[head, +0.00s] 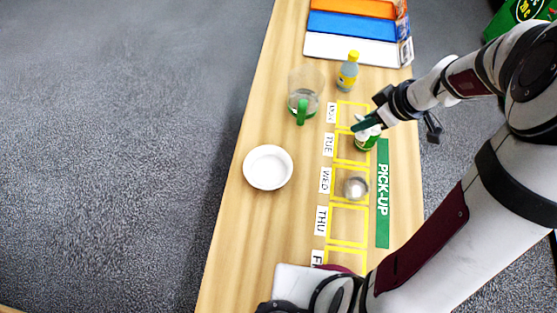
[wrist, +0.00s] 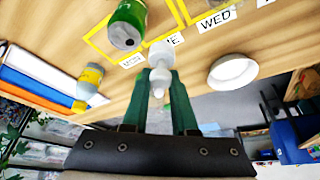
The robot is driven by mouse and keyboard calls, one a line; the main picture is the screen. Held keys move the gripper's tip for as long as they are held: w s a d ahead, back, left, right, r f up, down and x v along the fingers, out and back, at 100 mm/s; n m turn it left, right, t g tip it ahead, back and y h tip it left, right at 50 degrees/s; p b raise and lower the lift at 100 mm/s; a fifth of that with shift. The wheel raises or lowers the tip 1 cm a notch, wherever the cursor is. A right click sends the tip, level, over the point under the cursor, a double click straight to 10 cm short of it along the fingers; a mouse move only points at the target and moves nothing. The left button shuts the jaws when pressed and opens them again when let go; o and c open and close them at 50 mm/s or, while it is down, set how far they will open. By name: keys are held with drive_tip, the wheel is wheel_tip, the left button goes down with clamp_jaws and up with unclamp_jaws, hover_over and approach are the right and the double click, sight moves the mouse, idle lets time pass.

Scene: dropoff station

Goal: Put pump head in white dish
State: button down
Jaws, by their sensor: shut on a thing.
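The white pump head (wrist: 159,78) is between the green fingertips of my gripper (wrist: 160,80), which is shut on it. In the head view my gripper (head: 368,124) is over the upper part of the yellow-framed strip, beside a green can (head: 366,143). The pump head is partly covered by the fingers there. The white dish (head: 268,167) is a round, empty bowl on the wooden table, left of the strip and lower in the picture than my gripper. It also shows in the wrist view (wrist: 232,72), right of the fingers. The can also shows in the wrist view (wrist: 127,25).
A clear jug with a green handle (head: 302,110) stands between the dish and a yellow-capped bottle (head: 348,72). A silver ball-like thing (head: 355,187) sits in the strip near WED. Coloured binders (head: 350,28) lie at the far end. Bare wood surrounds the dish.

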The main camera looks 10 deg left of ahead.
drive_tip(key=s+a+n+g+y, duration=0.1)
drive_tip(key=s+a+n+g, duration=0.2)
drive_tip(key=s+a+n, duration=0.5)
approach(260, 170)
drive_tip(key=shift+s+a+f, duration=0.15)
drive_tip(key=shift+a, duration=0.7)
wheel_tip(260, 170, down, 3)
drive_tip(key=shift+f, duration=0.45)
drive_tip(key=shift+f, duration=0.15)
drive_tip(key=c, duration=0.7)
unclamp_jaws()
